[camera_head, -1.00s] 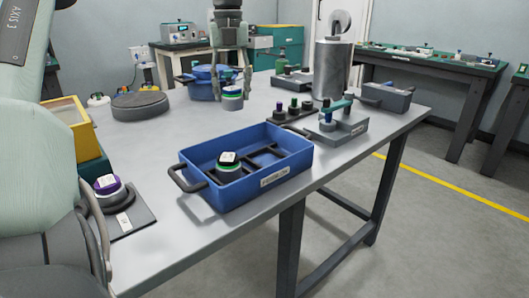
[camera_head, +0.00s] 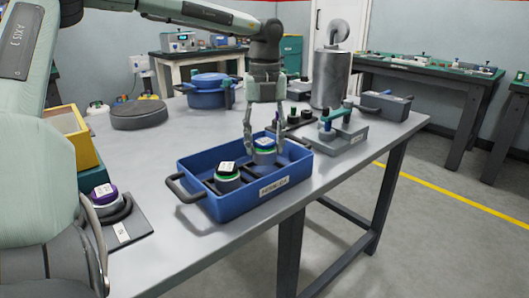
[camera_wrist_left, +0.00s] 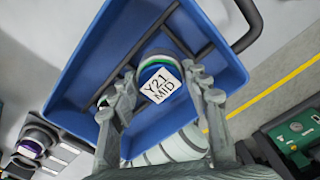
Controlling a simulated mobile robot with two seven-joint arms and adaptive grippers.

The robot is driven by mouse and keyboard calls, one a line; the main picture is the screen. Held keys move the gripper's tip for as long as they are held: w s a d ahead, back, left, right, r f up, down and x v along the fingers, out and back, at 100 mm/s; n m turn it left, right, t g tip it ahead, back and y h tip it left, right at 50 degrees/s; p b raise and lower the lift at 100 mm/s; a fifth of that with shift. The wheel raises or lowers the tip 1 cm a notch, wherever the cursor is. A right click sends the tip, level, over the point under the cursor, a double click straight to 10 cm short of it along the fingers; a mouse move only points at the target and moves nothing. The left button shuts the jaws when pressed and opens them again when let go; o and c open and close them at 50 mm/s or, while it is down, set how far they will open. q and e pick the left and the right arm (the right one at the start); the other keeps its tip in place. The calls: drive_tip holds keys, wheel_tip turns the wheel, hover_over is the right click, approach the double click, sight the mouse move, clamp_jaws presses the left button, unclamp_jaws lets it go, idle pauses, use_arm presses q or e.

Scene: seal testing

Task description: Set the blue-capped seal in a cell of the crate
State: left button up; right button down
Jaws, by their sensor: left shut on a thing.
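The blue-capped seal (camera_head: 264,157) is a grey cylinder with a green ring and a white label on top. My left gripper (camera_head: 263,138) is shut on it from above. The seal is inside the blue crate (camera_head: 238,204), in the right part; I cannot tell whether it touches the floor. In the left wrist view the seal (camera_wrist_left: 157,67) sits between the fingers (camera_wrist_left: 160,97), its label reading "Y21 MID". A black-capped seal (camera_head: 228,183) with a green ring stands in the crate's left part. Dark dividers split the crate. My right gripper is not in view.
A purple-capped seal (camera_head: 105,202) stands on a dark pad at left, beside a yellow box (camera_head: 69,137). A grey press fixture (camera_head: 341,134) with a green lever stands right of the crate. A blue pot (camera_head: 210,92) and a dark round disc (camera_head: 138,114) are behind.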

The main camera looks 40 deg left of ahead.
sight(264, 141)
use_arm(q)
wheel_tip(264, 141, down, 3)
drive_tip(key=shift+r, duration=0.1)
drive_tip(key=o, duration=1.5)
drive_tip(key=shift+c, duration=0.2)
wheel_tip(264, 141, up, 12)
